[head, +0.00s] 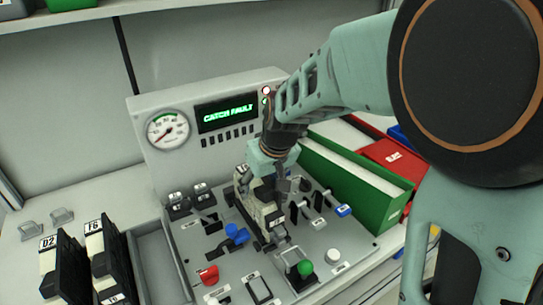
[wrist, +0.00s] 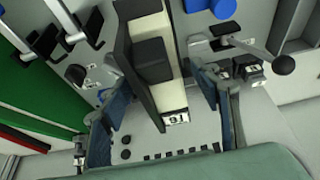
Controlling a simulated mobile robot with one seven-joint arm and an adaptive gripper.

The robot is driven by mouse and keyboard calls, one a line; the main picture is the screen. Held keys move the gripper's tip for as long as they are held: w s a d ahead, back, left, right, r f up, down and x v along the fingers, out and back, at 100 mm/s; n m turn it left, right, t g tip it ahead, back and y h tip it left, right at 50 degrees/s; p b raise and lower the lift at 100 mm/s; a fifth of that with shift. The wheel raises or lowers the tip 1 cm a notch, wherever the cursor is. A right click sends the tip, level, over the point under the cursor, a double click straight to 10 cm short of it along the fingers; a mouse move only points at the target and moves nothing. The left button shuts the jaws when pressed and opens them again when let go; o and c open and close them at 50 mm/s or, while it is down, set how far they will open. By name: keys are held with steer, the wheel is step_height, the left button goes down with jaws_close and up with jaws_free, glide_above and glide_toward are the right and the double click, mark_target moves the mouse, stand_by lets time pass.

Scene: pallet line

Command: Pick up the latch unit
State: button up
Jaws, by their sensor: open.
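A cream and black block, which I take to be the latch unit (head: 265,212), stands in the control panel (head: 185,240). In the wrist view the block (wrist: 173,95) has a cream body, a black raised part and a small label at its near end. My gripper (head: 275,183) is over the block from above. In the wrist view my gripper (wrist: 165,88) is open, with one finger on each side of the block. Gaps show beside the block, so it does not look clamped. My gripper and wrist hide part of the block in the head view.
Levers and knobs crowd around the block, including a blue knob (head: 236,233), a green knob (head: 305,268) and a red handle (head: 208,275). A gauge console (head: 200,150) reads "CATCH FAULT". A green bin (head: 365,195) stands right; black labelled units (head: 65,265) stand left.

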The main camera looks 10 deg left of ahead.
steer(key=shift+x, duration=2.95)
steer(key=shift+r, duration=0.1)
steer(key=shift+c, duration=0.2)
steer(key=c, duration=1.5)
